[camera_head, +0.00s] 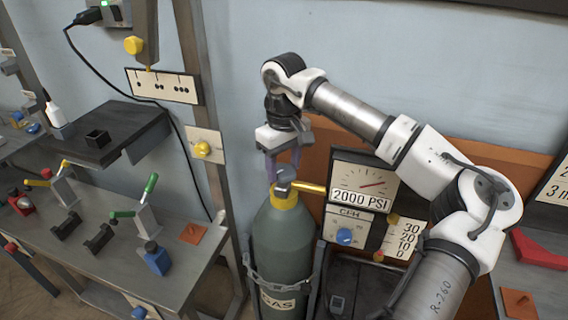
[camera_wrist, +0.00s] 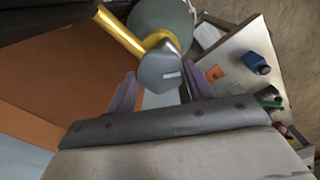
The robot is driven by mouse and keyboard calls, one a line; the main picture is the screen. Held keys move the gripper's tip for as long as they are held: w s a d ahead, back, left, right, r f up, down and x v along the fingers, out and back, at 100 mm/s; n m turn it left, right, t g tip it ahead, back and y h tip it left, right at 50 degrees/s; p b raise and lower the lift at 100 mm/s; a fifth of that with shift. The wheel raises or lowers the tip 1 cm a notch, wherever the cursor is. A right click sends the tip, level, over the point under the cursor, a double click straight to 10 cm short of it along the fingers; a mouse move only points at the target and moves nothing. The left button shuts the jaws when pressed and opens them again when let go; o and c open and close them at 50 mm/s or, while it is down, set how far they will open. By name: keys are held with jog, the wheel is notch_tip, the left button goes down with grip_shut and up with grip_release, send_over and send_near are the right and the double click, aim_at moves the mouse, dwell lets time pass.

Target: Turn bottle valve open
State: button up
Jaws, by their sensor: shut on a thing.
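The gas bottle (camera_head: 283,245) is a dark green-grey cylinder standing upright, with a yellow collar and a grey valve knob (camera_head: 287,176) on top. A yellow pipe (camera_head: 309,188) runs from the valve to the right. My gripper (camera_head: 283,172) points down at the valve from above, its purple fingers at the knob. In the wrist view the grey knob (camera_wrist: 160,70), with a light slot mark, lies at the fingertips (camera_wrist: 158,88), one finger on each side. The gripper is shut on the knob. The fingers partly hide the contact in the head view.
A gauge panel (camera_head: 362,185) reading 2000 PSI stands right of the bottle, above a blue knob (camera_head: 345,236). A chain (camera_head: 283,283) holds the bottle. A workbench (camera_head: 100,235) with colored levers lies left. My arm reaches over the panel from the right.

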aim_at(284, 169)
jog(key=o, duration=1)
notch_tip(284, 169, up, 14)
jog(key=shift+f, duration=0.1)
